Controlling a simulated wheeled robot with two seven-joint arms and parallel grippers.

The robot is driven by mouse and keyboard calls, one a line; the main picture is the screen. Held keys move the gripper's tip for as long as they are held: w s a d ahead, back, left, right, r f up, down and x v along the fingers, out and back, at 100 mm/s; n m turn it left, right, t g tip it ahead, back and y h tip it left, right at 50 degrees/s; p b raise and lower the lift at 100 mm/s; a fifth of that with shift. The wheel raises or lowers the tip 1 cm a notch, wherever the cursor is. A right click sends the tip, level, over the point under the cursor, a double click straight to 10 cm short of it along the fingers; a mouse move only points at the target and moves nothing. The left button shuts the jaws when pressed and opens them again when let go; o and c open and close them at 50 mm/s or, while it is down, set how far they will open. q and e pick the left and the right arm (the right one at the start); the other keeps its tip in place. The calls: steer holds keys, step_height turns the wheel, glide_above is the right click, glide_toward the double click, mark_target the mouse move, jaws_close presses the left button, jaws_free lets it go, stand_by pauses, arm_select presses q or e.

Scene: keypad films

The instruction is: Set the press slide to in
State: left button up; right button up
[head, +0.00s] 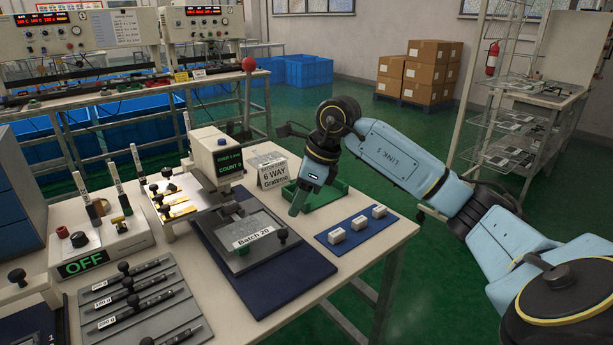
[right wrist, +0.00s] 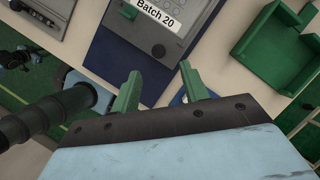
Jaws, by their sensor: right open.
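The press (head: 222,160) stands on the table with a green-lit "COUNT" display. In front of it, a grey slide plate (head: 250,222) with a "Batch 20" label lies on a dark blue mat. A black knob (head: 282,235) stands at its right side. I cannot tell exactly where the slide sits along its travel. My right gripper (head: 298,203) hangs right of the press, above the table, with green fingers apart and nothing between them. In the right wrist view the gripper (right wrist: 161,75) is open, and the "Batch 20" label (right wrist: 160,13) shows beyond it. My left gripper is not in view.
A green tray (head: 332,192) is just behind my right gripper. A small blue mat (head: 345,240) with white blocks lies right of the plate. A "6 WAY" sign (head: 271,172) stands by the press. At the left are an "OFF" box (head: 90,263) and a rack of tools (head: 140,300).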

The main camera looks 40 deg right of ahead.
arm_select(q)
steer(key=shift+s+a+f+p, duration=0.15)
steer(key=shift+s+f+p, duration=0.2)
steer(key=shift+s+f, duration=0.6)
arm_select(e)
steer(key=v, duration=0.5)
